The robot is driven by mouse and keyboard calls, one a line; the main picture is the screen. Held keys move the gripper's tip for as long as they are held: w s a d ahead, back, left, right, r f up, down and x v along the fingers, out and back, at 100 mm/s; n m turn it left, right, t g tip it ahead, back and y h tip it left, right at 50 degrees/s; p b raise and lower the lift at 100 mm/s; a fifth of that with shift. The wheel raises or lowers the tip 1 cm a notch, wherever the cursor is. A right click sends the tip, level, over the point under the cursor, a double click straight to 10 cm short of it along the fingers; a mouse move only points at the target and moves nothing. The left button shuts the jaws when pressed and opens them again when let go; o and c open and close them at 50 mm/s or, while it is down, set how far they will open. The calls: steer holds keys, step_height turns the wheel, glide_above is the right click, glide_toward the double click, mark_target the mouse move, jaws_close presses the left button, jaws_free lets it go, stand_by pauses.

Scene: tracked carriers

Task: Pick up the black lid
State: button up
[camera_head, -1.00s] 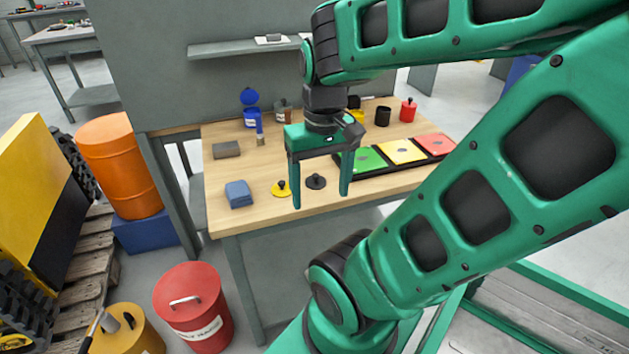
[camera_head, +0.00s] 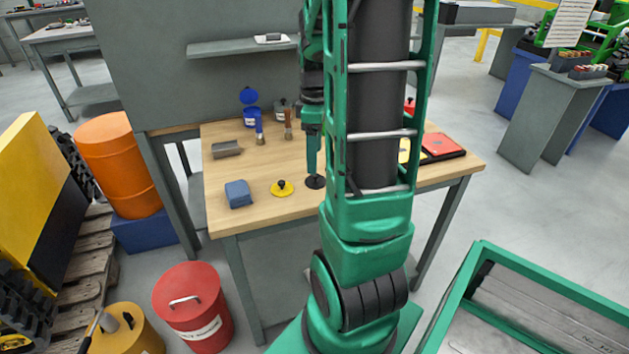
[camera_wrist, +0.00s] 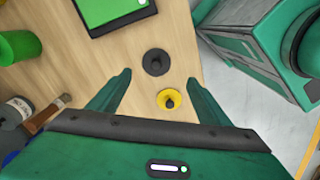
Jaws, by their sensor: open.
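The black lid (camera_head: 314,182) lies flat on the wooden table, partly hidden behind my arm in the head view. In the wrist view the black lid (camera_wrist: 156,62) shows whole, a dark disc with a knob, just beyond the fingertips. My gripper (camera_wrist: 158,78) is open and empty, with its fingers spread to either side of the lid's line. In the head view one finger of my gripper (camera_head: 312,172) points down close to the lid. Whether it touches the lid cannot be told. A yellow lid (camera_head: 282,188) lies beside the black one and shows between the fingers (camera_wrist: 168,100).
A blue block (camera_head: 238,194), a grey block (camera_head: 227,149), brushes (camera_head: 288,124) and a blue open jar (camera_head: 250,115) stand on the left of the table (camera_head: 263,207). A tray with a red panel (camera_head: 441,145) lies to the right. A green cup (camera_wrist: 20,46) shows in the wrist view.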

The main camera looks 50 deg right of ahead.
mark_target(316, 178)
steer(key=shift+w+d+f, duration=0.1)
steer(key=shift+d+f, duration=0.1)
steer(key=shift+f, duration=1.8)
steer(key=shift+w+d+f, duration=0.1)
steer(key=shift+d+f, duration=0.05)
steer(key=shift+f, duration=1.8)
steer(key=c, duration=1.1)
steer(key=shift+r, duration=0.1)
